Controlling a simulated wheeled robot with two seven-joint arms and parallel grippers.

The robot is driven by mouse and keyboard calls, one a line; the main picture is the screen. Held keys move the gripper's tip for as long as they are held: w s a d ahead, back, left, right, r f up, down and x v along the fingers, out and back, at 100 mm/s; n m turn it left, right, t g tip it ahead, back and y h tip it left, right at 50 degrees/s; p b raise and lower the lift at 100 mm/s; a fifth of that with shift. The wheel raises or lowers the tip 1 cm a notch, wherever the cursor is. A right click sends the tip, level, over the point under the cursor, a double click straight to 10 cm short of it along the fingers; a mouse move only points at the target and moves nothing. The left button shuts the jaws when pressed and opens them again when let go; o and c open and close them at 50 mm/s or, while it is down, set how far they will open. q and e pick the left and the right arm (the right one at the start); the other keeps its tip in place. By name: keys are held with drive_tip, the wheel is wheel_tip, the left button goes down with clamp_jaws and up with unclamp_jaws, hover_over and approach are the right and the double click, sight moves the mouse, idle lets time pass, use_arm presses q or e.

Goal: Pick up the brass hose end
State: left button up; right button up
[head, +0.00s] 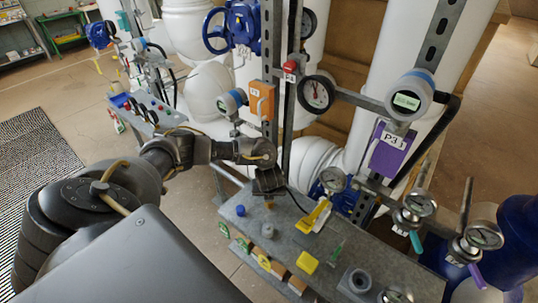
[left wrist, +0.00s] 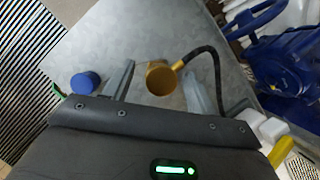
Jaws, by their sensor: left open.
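The brass hose end (left wrist: 160,78) is a round, gold-coloured fitting on a dark hose (left wrist: 206,56) in the left wrist view. It lies between the two spread fingers of my left gripper (left wrist: 159,68), with a gap visible on both sides. In the head view my left gripper (head: 268,192) points down over the grey bench top, and a little of the brass (head: 269,204) shows just under it. The gripper is open; I cannot tell how its fingertips compare in height with the brass. My right gripper is in neither view.
On the grey bench (head: 318,250) are a blue cap (head: 240,210), a yellow tool (head: 315,216), a yellow block (head: 307,262) and a dark socket fitting (head: 358,281). Gauges (head: 415,205) stand at its right. A metal post (head: 290,90) and white pipes rise behind.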

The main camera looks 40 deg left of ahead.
use_arm(q)
drive_tip(key=shift+f, duration=0.1)
drive_tip(key=shift+w, duration=0.1)
drive_tip(key=c, duration=1)
drive_tip(key=shift+r, duration=0.7)
drive_tip(key=s+r, duration=0.4)
drive_tip(key=s+a+r, duration=0.1)
drive_tip(key=s+r, duration=0.2)
drive_tip(key=s, duration=0.2)
drive_tip(key=s+a+r+p, duration=0.1)
drive_tip(key=s+r, duration=0.3)
drive_tip(key=s, duration=0.1)
drive_tip(key=shift+a+r, duration=0.2)
drive_tip(key=shift+r, duration=0.15)
